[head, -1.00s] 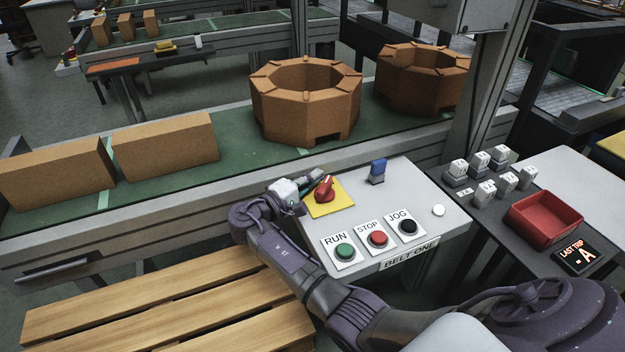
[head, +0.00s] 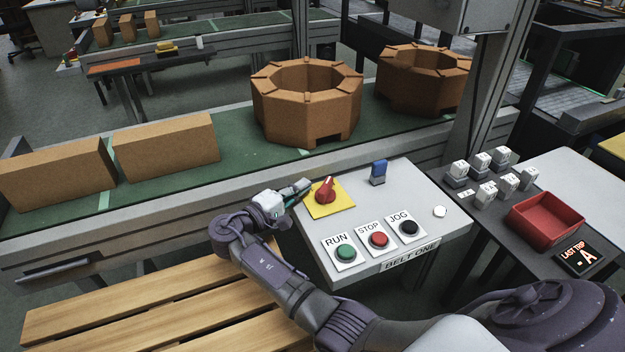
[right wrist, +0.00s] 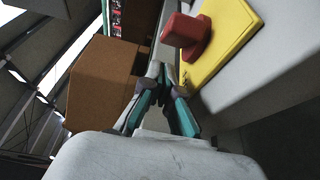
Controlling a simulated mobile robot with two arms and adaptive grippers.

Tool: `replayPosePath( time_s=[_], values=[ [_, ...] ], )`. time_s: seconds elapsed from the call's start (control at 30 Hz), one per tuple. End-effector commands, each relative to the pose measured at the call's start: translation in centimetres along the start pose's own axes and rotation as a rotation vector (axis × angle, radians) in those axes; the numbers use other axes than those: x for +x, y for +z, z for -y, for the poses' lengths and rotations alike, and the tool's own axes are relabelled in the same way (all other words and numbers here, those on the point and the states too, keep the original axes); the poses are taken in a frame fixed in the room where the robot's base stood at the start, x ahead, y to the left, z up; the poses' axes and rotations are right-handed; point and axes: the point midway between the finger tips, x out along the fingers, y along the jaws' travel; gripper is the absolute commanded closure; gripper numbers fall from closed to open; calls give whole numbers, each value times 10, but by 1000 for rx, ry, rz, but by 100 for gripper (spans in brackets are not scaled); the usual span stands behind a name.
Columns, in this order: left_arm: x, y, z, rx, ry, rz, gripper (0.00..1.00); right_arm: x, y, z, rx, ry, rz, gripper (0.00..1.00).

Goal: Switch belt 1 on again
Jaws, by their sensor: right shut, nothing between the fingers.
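The belt one panel (head: 410,190) is a pale console labelled BELT ONE. On it are a green RUN button (head: 345,252), a red STOP button (head: 378,240) and a black JOG button (head: 409,228). A red rotary switch (head: 325,190) stands on a yellow plate (head: 328,210) at the panel's left; it also shows in the right wrist view (right wrist: 186,32). My right gripper (head: 306,185) is shut and empty, just left of the switch and apart from it. My left gripper is not in view.
Behind the panel, a green conveyor (head: 230,150) carries brown boxes (head: 165,146) and octagonal brown parts (head: 305,100). A blue piece (head: 378,172) stands on the panel. A red tray (head: 545,222), white-topped blocks and a LAST TRIP display (head: 580,257) are at right. A slatted wooden pallet (head: 150,305) lies in front.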

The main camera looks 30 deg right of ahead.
Motion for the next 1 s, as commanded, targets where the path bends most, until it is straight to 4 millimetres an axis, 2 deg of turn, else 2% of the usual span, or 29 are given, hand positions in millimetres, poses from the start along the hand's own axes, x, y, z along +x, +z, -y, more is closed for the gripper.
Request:
replayPosePath(
  time_s=[0.03, 0.2, 0.4, 1.0],
  values=[
    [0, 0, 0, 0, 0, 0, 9, -13, -1, 0, 0, -2, -4, 100],
    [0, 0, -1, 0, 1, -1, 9, -46, 0, 0, 0, -2, -2, 100],
    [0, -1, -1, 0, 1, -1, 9, -68, 0, 0, -1, 0, -1, 100],
    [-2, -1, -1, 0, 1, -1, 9, -72, 0, -2, 0, 1, 0, 100]
  ],
)
